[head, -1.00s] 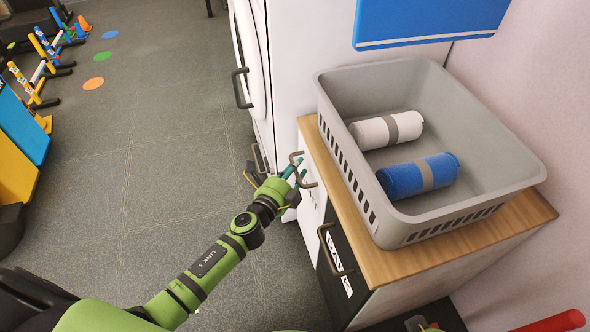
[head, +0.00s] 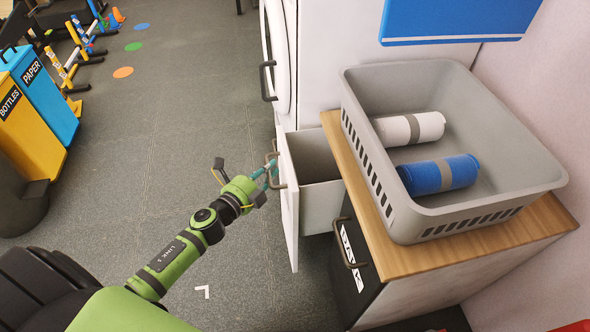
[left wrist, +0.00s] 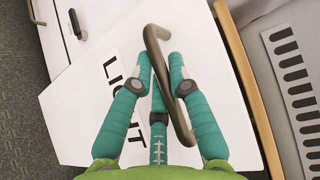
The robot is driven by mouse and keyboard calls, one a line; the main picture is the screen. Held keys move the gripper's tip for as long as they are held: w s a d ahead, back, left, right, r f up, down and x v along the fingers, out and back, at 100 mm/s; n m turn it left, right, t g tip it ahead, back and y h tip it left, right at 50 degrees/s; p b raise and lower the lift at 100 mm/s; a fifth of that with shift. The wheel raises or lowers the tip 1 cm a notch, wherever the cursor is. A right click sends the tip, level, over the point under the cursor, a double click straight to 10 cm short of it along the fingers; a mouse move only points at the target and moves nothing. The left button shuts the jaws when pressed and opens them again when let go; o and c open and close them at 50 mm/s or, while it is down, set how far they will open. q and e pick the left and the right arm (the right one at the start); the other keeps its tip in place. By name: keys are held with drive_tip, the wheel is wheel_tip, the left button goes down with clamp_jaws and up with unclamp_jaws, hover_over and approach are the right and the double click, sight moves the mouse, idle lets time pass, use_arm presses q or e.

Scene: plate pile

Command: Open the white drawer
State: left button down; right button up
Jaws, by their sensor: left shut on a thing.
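The white drawer (head: 290,200) is pulled out from the wooden-topped cabinet in the head view, and its empty-looking inside shows. Its white front, with dark lettering partly hidden by my fingers, fills much of the left wrist view (left wrist: 85,110). My left gripper (head: 266,175) is at the drawer's curved dark handle (head: 278,170). In the left wrist view its teal fingers (left wrist: 160,75) are shut around the handle (left wrist: 168,80). My right gripper is not in view.
A black drawer (head: 352,275) with a handle sits beside the white one. A grey basket (head: 470,218) holding a white roll (head: 410,128) and a blue roll (head: 440,175) stands on the wooden top (head: 540,222). A white appliance (head: 330,60) stands behind.

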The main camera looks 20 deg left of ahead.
use_arm(q)
drive_tip(key=s+a+b, duration=0.1)
drive_tip(key=s+a, duration=0.8)
drive_tip(key=a, duration=0.5)
drive_tip(key=shift+s, duration=0.3)
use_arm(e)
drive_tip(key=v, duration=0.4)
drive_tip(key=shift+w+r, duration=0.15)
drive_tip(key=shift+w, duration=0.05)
use_arm(q)
drive_tip(key=c, duration=1.4)
unclamp_jaws()
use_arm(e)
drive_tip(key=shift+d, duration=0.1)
use_arm(q)
drive_tip(key=v, duration=1.2)
drive_tip(key=shift+a, duration=0.1)
